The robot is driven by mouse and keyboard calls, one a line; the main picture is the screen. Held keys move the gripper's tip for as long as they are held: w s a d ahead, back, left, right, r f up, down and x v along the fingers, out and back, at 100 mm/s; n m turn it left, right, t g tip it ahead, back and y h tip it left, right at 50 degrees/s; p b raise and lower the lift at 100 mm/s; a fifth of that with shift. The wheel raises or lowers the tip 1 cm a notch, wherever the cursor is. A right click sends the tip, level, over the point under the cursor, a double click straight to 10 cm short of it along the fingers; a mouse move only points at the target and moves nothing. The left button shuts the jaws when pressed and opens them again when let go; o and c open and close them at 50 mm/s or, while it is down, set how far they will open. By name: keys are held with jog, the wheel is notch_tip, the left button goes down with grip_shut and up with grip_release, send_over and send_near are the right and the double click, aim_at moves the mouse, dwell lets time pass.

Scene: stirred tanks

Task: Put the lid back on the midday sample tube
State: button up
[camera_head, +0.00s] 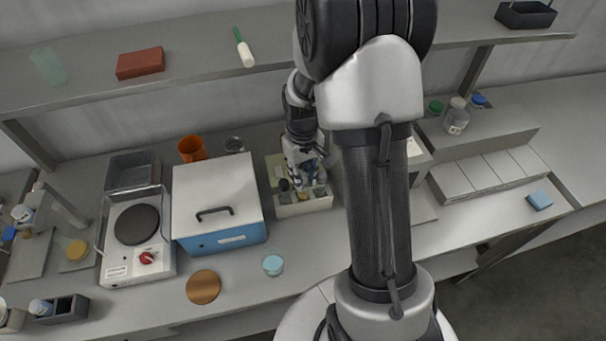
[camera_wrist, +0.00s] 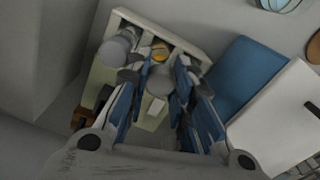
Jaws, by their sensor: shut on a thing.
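My gripper (camera_wrist: 157,75) reaches down over the cream sample rack (camera_wrist: 168,33) with its fingertips shut on a round grey thing, apparently the lid (camera_wrist: 160,83). Just past the lid is a tube mouth with amber content (camera_wrist: 160,52); I cannot tell whether the lid touches it. A grey-topped tube (camera_wrist: 118,45) stands beside it in the rack. In the head view the rack (camera_head: 305,208) is at mid-bench, with my gripper (camera_head: 307,178) low over it. Small dark tops show there. The tube labels cannot be read, and the fingers hide part of the rack.
A white box with a blue front (camera_head: 216,200) stands close left of the rack. An orange cup (camera_head: 191,149) and a hotplate (camera_head: 136,225) are farther left. A small pale-blue-topped jar (camera_head: 273,265) and a brown disc (camera_head: 203,287) lie in front. The shelf (camera_head: 190,65) runs above.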

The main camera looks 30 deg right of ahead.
jog(key=o, duration=0.8)
jog(key=shift+c, duration=0.2)
jog(key=shift+o, duration=0.4)
jog(key=o, duration=0.4)
jog(key=shift+r+p, duration=2.65)
jog(key=shift+r, duration=0.85)
